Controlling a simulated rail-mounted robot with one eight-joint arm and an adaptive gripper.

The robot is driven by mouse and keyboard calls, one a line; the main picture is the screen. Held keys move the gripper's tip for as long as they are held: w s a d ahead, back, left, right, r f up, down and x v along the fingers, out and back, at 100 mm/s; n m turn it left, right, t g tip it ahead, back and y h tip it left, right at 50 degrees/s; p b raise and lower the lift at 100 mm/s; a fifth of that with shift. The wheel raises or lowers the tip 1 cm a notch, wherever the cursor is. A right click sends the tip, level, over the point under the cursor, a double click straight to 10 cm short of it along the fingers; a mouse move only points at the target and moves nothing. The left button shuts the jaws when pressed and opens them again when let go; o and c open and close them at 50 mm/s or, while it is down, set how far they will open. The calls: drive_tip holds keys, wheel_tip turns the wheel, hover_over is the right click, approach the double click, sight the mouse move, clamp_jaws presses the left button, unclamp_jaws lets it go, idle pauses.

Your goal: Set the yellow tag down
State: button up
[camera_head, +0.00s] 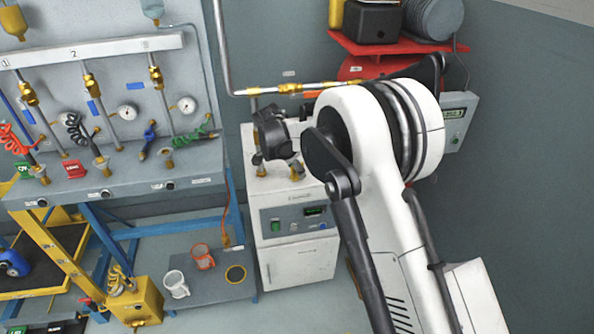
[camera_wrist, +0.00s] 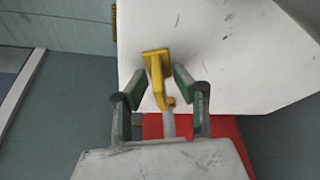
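In the wrist view the yellow tag (camera_wrist: 157,68) sits between the green-padded fingers of my gripper (camera_wrist: 160,76). In the head view my dark gripper (camera_head: 273,138) is over the top of the white cabinet (camera_head: 297,225). Its fingertips and the tag cannot be made out there.
A brass-fitted pipe (camera_head: 285,88) runs behind my gripper. The grey bench (camera_head: 120,180) with valves, coiled hoses and gauges stands to the left. A red shelf (camera_head: 400,47) is at upper right.

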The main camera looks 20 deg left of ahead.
drive_tip(key=shift+r, duration=0.1)
drive_tip(key=p+v, duration=0.2)
drive_tip(key=v, duration=1)
drive_tip(key=shift+d, duration=0.1)
drive_tip(key=s+d+r+n+y, duration=0.1)
drive_tip(key=s+d+r, duration=0.2)
drive_tip(key=d+r, duration=0.45)
drive_tip(key=s+d+r+n, duration=0.15)
drive_tip(key=d+r, duration=0.25)
drive_tip(key=d, duration=0.7)
drive_tip(key=s+d+r+n+y, duration=0.1)
drive_tip(key=s+d+r, duration=0.3)
drive_tip(key=d, duration=0.5)
drive_tip(key=s+d+r+n+t, duration=0.2)
drive_tip(key=s+d+r, duration=0.1)
drive_tip(key=s+d, duration=0.9)
drive_tip(key=s+d+f+n, duration=0.1)
drive_tip(key=s+d+f, duration=0.2)
drive_tip(key=s, duration=0.3)
drive_tip(key=s+d+f+n+t, duration=0.1)
drive_tip(key=s+d+f, duration=0.2)
drive_tip(key=s+d, duration=0.2)
drive_tip(key=shift+s+d+t+y, duration=0.3)
drive_tip(key=shift+s+d+y, duration=0.1)
drive_tip(key=shift+s, duration=0.65)
